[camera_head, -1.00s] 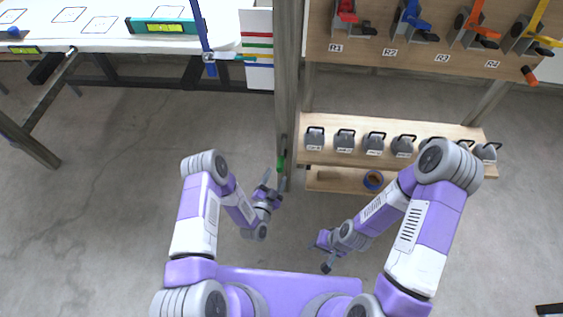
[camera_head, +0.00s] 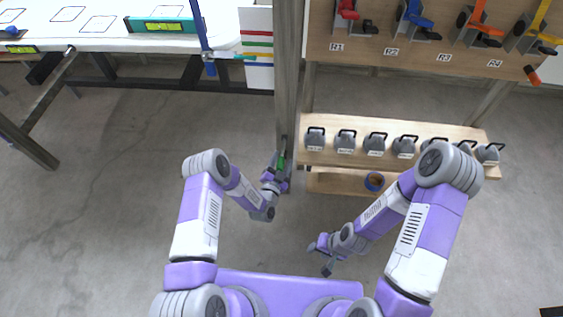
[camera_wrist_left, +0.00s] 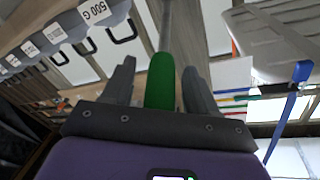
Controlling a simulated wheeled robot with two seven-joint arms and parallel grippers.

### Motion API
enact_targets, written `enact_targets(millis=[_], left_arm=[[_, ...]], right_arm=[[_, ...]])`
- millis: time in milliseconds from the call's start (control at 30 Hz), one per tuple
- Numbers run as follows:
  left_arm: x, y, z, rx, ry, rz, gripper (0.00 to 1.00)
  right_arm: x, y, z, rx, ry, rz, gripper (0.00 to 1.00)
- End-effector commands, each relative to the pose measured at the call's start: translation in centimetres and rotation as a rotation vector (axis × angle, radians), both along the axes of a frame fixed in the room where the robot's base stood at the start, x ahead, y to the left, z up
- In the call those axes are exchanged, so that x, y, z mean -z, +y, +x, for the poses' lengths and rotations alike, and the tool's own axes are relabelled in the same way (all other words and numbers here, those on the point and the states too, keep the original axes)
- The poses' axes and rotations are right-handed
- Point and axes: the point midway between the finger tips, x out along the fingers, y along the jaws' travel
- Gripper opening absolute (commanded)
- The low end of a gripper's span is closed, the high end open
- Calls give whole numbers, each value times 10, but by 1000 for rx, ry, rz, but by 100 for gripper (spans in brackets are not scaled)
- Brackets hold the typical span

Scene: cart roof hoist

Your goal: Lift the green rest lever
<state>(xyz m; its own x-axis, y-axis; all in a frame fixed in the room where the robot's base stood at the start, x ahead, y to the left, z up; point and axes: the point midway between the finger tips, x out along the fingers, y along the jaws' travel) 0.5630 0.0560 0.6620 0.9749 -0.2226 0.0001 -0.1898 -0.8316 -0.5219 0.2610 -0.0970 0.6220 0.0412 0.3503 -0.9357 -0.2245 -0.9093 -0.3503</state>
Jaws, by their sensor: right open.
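The green rest lever (camera_head: 281,163) is on the grey post (camera_head: 287,100), low down, beside the weight shelf. My left gripper (camera_head: 280,161) is at the lever. In the left wrist view the green lever (camera_wrist_left: 160,82) stands between the two fingers of my left gripper (camera_wrist_left: 160,85), with a visible gap on each side, so the gripper is open around it. My right gripper (camera_head: 319,260) is open and empty, low over the floor to the right of the left one.
A white-topped table (camera_head: 100,40) is at upper left. The floor between is clear.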

Motion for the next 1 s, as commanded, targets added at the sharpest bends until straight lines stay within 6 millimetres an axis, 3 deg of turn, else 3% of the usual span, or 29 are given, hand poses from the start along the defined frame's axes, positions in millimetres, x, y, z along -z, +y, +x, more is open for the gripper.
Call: enact_targets(millis=[33, 367, 667, 1000], left_arm=[[0, 0, 0, 0, 0, 0, 50], [0, 0, 0, 0, 0, 0, 0], [-4, 0, 1, -1, 13, 0, 0], [-37, 0, 15, 0, 179, 1, 0]], right_arm=[[0, 0, 0, 0, 0, 0, 43], [0, 0, 0, 0, 0, 0, 43], [-4, 0, 0, 0, 0, 0, 43], [-39, 0, 0, 0, 0, 0, 43]])
